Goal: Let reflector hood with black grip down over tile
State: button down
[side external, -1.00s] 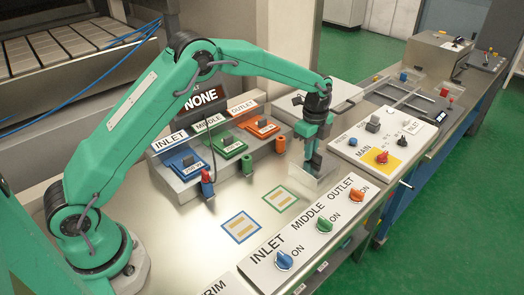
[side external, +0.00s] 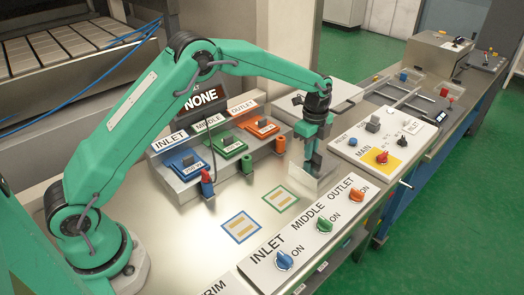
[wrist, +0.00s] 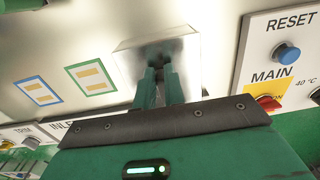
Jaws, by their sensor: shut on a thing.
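The reflector hood (side external: 305,186) is a shiny, pale metal box at the right of the steel top in the side view. It also shows in the wrist view (wrist: 126,66), below my fingers. My gripper (side external: 311,160) is shut on the hood's black grip and holds it from above; the fingers also show in the wrist view (wrist: 160,74). The hood looks roughly level. I cannot tell whether its lower edge touches the top. Two striped tiles show uncovered, one in a blue frame (side external: 241,229) and one in a green frame (side external: 280,199). Anything under the hood is hidden.
Inlet, middle and outlet knobs (side external: 325,226) line the front panel close to the hood. The MAIN panel (side external: 378,153) stands to its right. Blue, green and orange switch boxes (side external: 224,146) and small coloured posts (side external: 280,145) stand behind and left.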

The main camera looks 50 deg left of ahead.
jog(key=shift+r, duration=0.5)
jog(key=shift+r, duration=0.7)
jog(key=shift+r, duration=0.7)
jog(key=shift+r, duration=0.7)
jog(key=shift+r, duration=0.15)
jog(key=shift+a, duration=0.1)
